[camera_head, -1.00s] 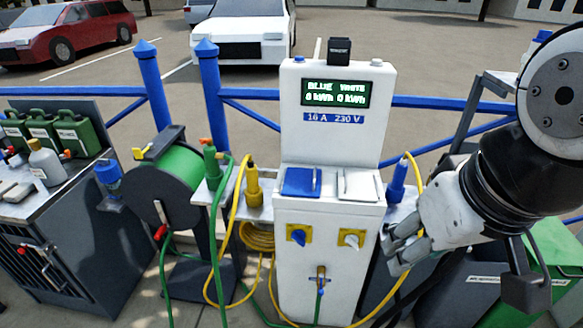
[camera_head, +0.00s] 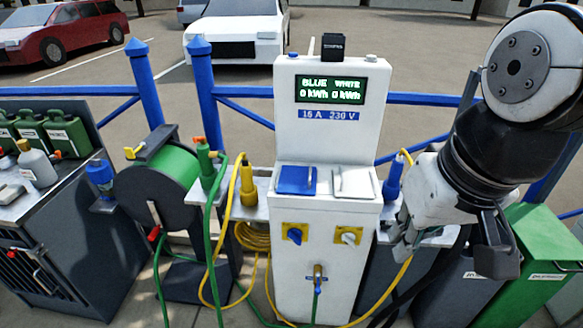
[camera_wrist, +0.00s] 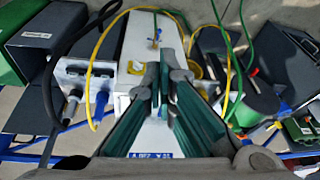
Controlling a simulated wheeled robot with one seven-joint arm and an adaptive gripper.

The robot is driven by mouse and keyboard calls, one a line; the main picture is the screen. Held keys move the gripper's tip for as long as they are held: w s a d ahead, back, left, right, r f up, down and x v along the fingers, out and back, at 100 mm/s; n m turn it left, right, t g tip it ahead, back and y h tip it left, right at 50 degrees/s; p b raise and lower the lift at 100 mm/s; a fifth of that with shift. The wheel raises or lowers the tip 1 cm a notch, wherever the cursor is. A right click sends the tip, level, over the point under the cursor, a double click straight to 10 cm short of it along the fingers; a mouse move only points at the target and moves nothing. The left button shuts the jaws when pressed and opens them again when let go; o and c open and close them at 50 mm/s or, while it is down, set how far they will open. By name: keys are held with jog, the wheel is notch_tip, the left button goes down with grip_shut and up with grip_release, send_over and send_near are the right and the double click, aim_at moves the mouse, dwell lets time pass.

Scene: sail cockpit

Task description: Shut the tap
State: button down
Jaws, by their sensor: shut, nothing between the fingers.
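A small brass tap (camera_head: 317,277) sticks out low on the front of the white service pedestal (camera_head: 328,215). A blue piece is at its outlet, with a green hose below. Its lever is too small to read clearly. In the wrist view the tap (camera_wrist: 157,36) shows beyond my fingertips, on the white pedestal front. My gripper (camera_head: 402,250) is shut and empty, pointing down to the right of the pedestal, apart from the tap. In the wrist view my gripper (camera_wrist: 160,78) has its fingers close together over the pedestal.
Blue (camera_head: 294,235) and white (camera_head: 348,236) rotary switches sit above the tap. Yellow cables and a green hose hang beside the pedestal. A blue plug (camera_head: 393,182) stands near my arm. A green hose reel (camera_head: 165,178) is at left, green and grey bins (camera_head: 525,262) at right.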

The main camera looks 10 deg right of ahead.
jog(key=w+d+f+m+g+y+b, duration=0.2)
jog(key=w+f+m+b, duration=0.25)
jog(key=w+f, duration=0.5)
jog(key=w+d+f+m+g+y+b, duration=0.1)
jog(key=w+d+f+m+y+b, duration=0.3)
jog(key=w+f, duration=0.6)
jog(key=w+d+f+m+b, duration=0.1)
jog(key=d+f+m+b, duration=0.1)
jog(key=f, duration=0.8)
jog(key=w+d+f+m+y+b, duration=0.1)
jog(key=w+d+f+m+b, duration=0.1)
jog(key=f, duration=0.8)
jog(key=w+d+f+m+y+b, duration=0.1)
jog(key=d+f+m+b, duration=0.3)
jog(key=f, duration=0.6)
jog(key=shift+w+d+m+b, duration=0.2)
jog(key=shift+w+m+b, duration=0.55)
jog(key=shift+m+b, duration=0.1)
jog(key=b, duration=0.3)
send_near(318, 283)
jog(key=s+a+f, duration=0.2)
jog(key=s+f, duration=0.2)
jog(key=f, duration=0.1)
jog(key=shift+s+a+r, duration=0.15)
jog(key=shift+s+a, duration=0.05)
jog(key=shift+a, duration=0.3)
